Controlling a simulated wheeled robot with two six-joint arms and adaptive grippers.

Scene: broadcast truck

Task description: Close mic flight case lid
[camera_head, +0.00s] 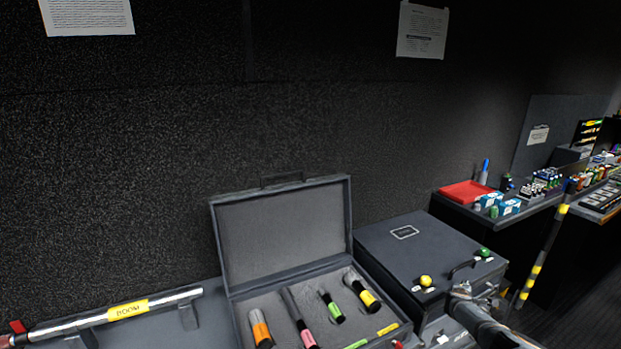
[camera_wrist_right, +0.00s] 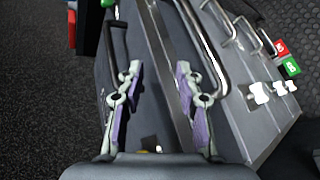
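The mic flight case (camera_head: 238,312) stands open in the lower middle of the head view. Its lid (camera_head: 285,230) is raised nearly upright against the dark wall, with a handle on its top edge. Several microphones with orange, pink, green and yellow bands lie in its grey foam. My right gripper (camera_head: 462,290) is at the front of the closed case to the right, apart from the open lid. In the right wrist view the gripper (camera_wrist_right: 158,75) has its purple-padded fingers spread, with a case edge visible between them. My left gripper is not in view.
A closed dark case (camera_head: 405,245) with yellow and green knobs stands right beside the open one. A boom pole (camera_head: 125,311) rests on supports at the left. A red tray (camera_head: 466,192) and small boxes sit on a counter farther right. The air above the open case is clear.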

